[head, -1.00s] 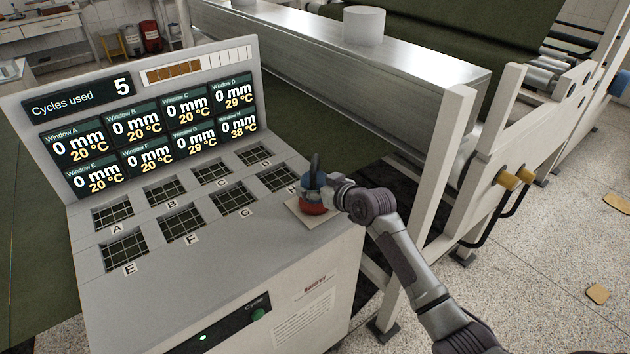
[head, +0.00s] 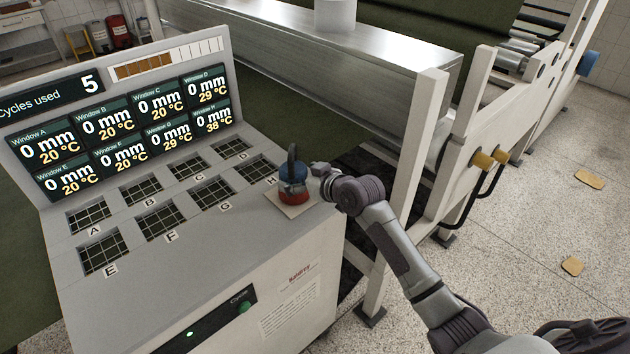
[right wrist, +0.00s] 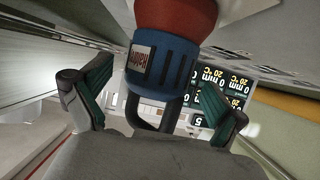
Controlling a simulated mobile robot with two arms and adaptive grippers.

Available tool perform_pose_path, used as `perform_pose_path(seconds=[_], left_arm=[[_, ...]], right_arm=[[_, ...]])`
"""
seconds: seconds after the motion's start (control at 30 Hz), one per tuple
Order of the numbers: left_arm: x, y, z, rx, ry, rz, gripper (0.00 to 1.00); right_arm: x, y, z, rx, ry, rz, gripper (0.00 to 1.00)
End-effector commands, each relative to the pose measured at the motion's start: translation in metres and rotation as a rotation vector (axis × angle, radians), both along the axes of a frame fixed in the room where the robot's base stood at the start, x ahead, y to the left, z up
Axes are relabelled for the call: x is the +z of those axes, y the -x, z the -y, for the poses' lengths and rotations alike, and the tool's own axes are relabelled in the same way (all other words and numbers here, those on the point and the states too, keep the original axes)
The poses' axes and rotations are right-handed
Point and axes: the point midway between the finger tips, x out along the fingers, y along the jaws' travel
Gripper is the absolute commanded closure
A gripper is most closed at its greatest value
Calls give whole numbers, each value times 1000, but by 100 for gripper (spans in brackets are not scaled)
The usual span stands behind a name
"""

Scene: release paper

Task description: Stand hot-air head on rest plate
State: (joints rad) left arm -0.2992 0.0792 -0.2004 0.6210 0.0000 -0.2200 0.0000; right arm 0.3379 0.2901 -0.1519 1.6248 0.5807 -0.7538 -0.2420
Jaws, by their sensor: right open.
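The hot-air head (head: 293,188) has a red lower part, a blue body and a dark looped handle. It stands upright on the pale square rest plate (head: 297,212) at the right edge of the console top. My right gripper (head: 317,171) is open just to the right of the head. In the right wrist view, the head's blue body (right wrist: 162,65) shows upside down between the spread fingers (right wrist: 155,88), with visible gaps on both sides. The underside of the head is hidden against the plate. My left gripper is not in view.
The console (head: 190,262) has gridded windows lettered A to H and a display panel (head: 130,110) behind them. A white frame post (head: 418,150) stands right of my right gripper. A metal housing (head: 330,65) and green fabric lie behind. Tan pieces lie on the floor (head: 540,210).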

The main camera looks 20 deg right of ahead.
Motion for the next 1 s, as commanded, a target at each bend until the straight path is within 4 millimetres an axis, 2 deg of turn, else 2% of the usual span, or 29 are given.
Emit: perform_pose_path(seconds=[0.2, 0.4, 0.6, 1.0], left_arm=[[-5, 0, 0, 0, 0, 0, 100], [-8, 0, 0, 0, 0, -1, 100], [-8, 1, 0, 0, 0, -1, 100], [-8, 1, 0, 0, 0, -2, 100]], right_arm=[[17, 44, 16, 1, 4, 0, 3], [30, 71, 26, 0, 2, 1, 3], [35, 81, 29, 0, 1, -1, 3], [36, 81, 29, 0, 1, 0, 3]])
